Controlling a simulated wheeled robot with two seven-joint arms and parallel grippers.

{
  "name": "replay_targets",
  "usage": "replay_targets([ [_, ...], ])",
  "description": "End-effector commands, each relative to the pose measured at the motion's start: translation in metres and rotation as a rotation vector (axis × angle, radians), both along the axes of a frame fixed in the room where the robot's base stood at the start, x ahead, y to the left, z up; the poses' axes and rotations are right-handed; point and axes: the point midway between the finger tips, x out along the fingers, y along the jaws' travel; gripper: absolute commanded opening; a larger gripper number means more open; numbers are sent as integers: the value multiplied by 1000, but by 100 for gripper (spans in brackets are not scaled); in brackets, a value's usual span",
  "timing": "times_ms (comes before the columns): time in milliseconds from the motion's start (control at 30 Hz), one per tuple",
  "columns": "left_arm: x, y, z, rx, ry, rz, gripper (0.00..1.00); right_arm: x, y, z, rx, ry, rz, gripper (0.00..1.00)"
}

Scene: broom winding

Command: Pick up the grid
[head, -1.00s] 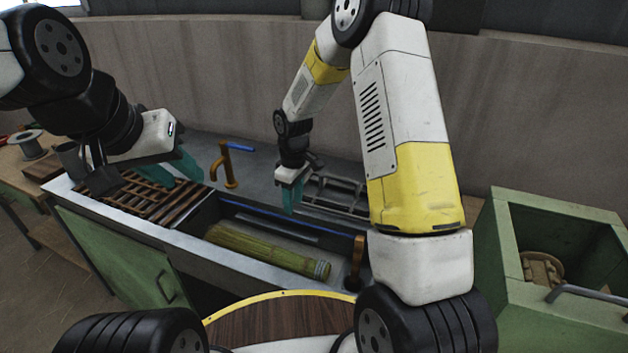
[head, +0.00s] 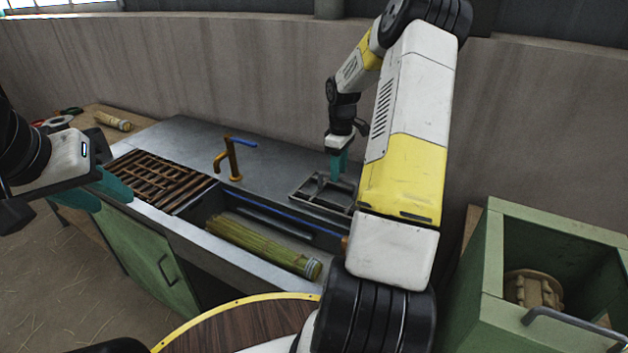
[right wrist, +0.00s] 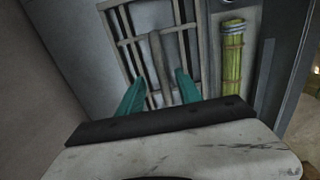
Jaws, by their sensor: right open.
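A grey metal grid (head: 322,203) lies on the sink counter at the back, left of my right arm. It also shows in the right wrist view (right wrist: 203,52), with long bars and a centre bar. My right gripper (head: 338,172) points down over the grid's far part, its teal fingers open. In the right wrist view the fingers (right wrist: 158,82) are spread on either side of the centre bar; I cannot tell if they touch it. A second, brown slatted grid (head: 160,180) lies at the counter's left end. My left gripper (head: 112,198) is open and empty near its left side.
A yellow-green straw bundle (head: 262,245) lies in the sink trough. An orange tap (head: 232,160) with a blue handle stands between the grids. A green box (head: 490,270) stands at right. A small bundle (head: 113,120) lies on the wooden table at back left.

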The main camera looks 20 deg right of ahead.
Motion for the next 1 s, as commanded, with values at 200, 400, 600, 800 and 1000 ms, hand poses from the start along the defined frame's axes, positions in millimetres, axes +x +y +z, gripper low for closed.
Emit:
replay_targets([
  [200, 0, 0, 0, 0, 0, 0, 36, -2, 2, -22, 2, 3, 1, 42],
  [400, 0, 0, 0, 0, 0, 0, 36, -3, 4, -52, 2, 1, -1, 42],
  [600, 0, 0, 0, 0, 0, 0, 36, -2, 3, -56, 0, -1, 0, 42],
  [800, 0, 0, 0, 0, 0, 0, 36, -2, 3, -56, 0, -1, 0, 16],
  [1000, 0, 0, 0, 0, 0, 0, 36, -2, 3, -56, 0, -1, 0, 0],
])
